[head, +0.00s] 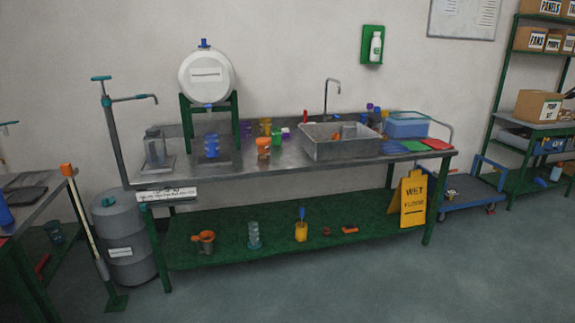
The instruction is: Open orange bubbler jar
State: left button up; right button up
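An orange jar (263,148), likely the orange bubbler jar, stands upright on the steel bench top (330,168), left of the sink. It is small in the head view, so I cannot tell whether a lid sits on it. A blue jar (211,145) of similar shape stands to its left, below the white tank. Neither of my grippers shows in the head view.
A metal sink (340,148) with a tap stands right of the orange jar. A white tank (206,77) on a green stand is behind left. A grey drum (126,240) stands left. Floor in front is clear.

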aim_at(264, 152)
jog(key=i+l+u, duration=0.45)
jog(key=i+l, duration=0.65)
jog(key=i+l+u, duration=0.2)
jog(key=i+l, duration=0.35)
